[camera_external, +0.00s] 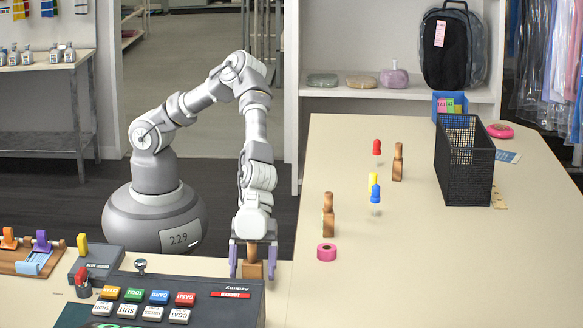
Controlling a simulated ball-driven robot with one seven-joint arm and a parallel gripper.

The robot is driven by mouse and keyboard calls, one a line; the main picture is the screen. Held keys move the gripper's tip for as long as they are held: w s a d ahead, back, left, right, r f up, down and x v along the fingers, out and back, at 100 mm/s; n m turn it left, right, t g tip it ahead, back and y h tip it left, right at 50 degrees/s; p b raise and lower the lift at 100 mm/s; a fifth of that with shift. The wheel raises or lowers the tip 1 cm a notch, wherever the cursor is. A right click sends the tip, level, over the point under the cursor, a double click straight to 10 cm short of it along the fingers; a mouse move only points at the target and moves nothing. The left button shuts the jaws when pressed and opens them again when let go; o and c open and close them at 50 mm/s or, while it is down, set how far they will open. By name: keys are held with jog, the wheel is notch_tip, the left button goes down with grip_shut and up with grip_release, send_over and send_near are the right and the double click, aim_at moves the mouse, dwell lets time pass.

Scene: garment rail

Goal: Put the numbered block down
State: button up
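My gripper (253,264) points down over the counter at the lower middle, just behind the dark till. Its two purple-grey fingers stand well apart, one on each side of a wooden block (252,271) with a darker upright part above it. I cannot tell whether the fingers touch the block or whether it rests on the counter, because the till hides its lower edge. No number is readable on it. Two similar wooden pieces stand on the table at the right, one nearer (328,214) and one farther (398,162).
The till (222,312) with coloured keys is close in front of my gripper. The pale table (400,270) has free room at its front. A pink tape roll (327,252), red, yellow and blue pegs, and a black mesh basket (466,178) stand on it.

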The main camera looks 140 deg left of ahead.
jog(key=shift+r, duration=0.15)
jog(key=p+v, duration=0.4)
jog(key=v, duration=0.8)
jog(key=w+a+r+n+t+y, duration=0.1)
jog(key=a+r+n+t+y, duration=0.15)
jog(key=r, duration=0.85)
jog(key=a+r+n+t+y, duration=0.1)
jog(key=r+y, duration=0.2)
jog(key=r, duration=0.8)
jog(key=s+a+r+n+t, duration=0.1)
jog(key=s+r, duration=0.4)
jog(key=r, duration=0.5)
jog(key=s+a+r+n+t, duration=0.1)
jog(key=s+r+n+t, duration=0.1)
jog(key=s+r, duration=0.4)
jog(key=s+a+r+n+t, duration=0.2)
jog(key=s+r, duration=0.4)
jog(key=r, duration=0.8)
jog(key=shift+r+y, duration=0.4)
jog(key=shift+y, duration=0.05)
